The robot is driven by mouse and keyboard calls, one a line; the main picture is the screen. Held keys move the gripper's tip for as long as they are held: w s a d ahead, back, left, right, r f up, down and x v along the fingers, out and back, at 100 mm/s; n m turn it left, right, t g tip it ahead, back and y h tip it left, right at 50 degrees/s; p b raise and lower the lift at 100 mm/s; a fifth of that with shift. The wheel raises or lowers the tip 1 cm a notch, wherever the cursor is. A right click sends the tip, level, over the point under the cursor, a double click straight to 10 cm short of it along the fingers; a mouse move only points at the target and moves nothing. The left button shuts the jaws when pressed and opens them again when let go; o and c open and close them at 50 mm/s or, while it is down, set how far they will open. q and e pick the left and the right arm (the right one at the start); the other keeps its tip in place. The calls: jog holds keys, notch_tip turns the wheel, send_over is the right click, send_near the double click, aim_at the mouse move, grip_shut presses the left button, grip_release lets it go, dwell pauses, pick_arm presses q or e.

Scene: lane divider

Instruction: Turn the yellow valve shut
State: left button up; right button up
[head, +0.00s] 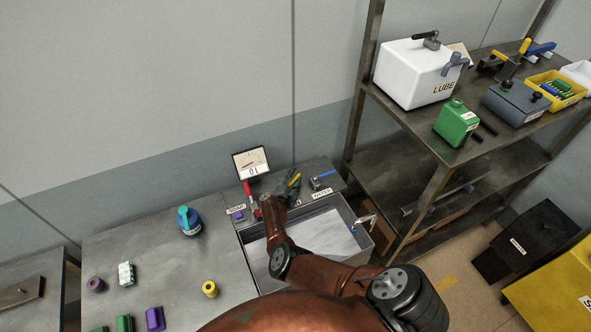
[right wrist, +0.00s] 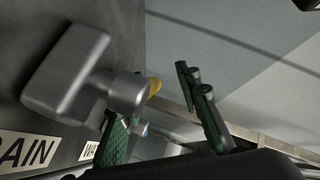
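The yellow valve (head: 296,181) is on the back ledge behind the sink, between a red-handled valve (head: 248,188) and a blue-handled valve (head: 324,175). My right gripper (head: 284,186) is at the yellow valve and partly hides it. In the right wrist view, the grey valve body (right wrist: 68,75) and its round stem stand close, and a small yellow part (right wrist: 154,87) shows behind the stem. The green-padded fingers of my right gripper (right wrist: 152,100) are apart, with the yellow part between them in the picture. Contact cannot be told. My left gripper is not in view.
A gauge (head: 251,162) stands behind the valves. The sink (head: 318,236) lies below my right arm. A shelf (head: 440,125) with a white lube tank (head: 415,75) rises at right.

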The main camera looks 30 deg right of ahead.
jog(key=shift+r, duration=0.85)
notch_tip(320, 180, up, 7)
jog(key=shift+a+f, duration=0.15)
jog(key=shift+d+r, duration=0.25)
jog(key=shift+r, duration=0.05)
jog(key=shift+s, duration=0.1)
jog(key=shift+a+r, duration=0.1)
jog(key=shift+c, duration=0.3)
